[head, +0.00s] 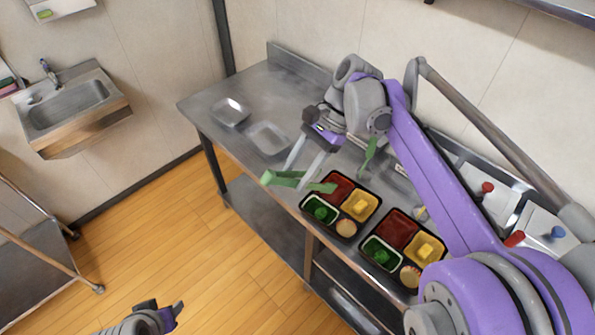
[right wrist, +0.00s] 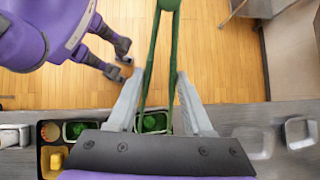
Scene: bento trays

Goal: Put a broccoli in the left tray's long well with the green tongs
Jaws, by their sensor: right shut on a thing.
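The green tongs (head: 284,180) are held in my right gripper (head: 297,174), over the near edge of the left tray (head: 329,234). In the right wrist view the tongs (right wrist: 155,50) stretch away between the two fingers (right wrist: 160,75); their tips are hidden by the gripper. The left tray's green long well (head: 308,203) has a green broccoli-like piece (head: 322,212) in it, also seen in the right wrist view (right wrist: 150,122). I cannot tell whether the tongs touch it. My left gripper (head: 168,310) is low over the floor, its fingers apart and empty.
The right tray (head: 375,262) stands close beside the left tray, with green pieces (head: 382,255) in its green well. Another green utensil (head: 370,155) stands behind the trays. Two empty clear dishes (head: 268,138) (head: 231,112) lie at left on the steel counter. Red-knobbed and blue-knobbed lids (head: 558,232) are at right.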

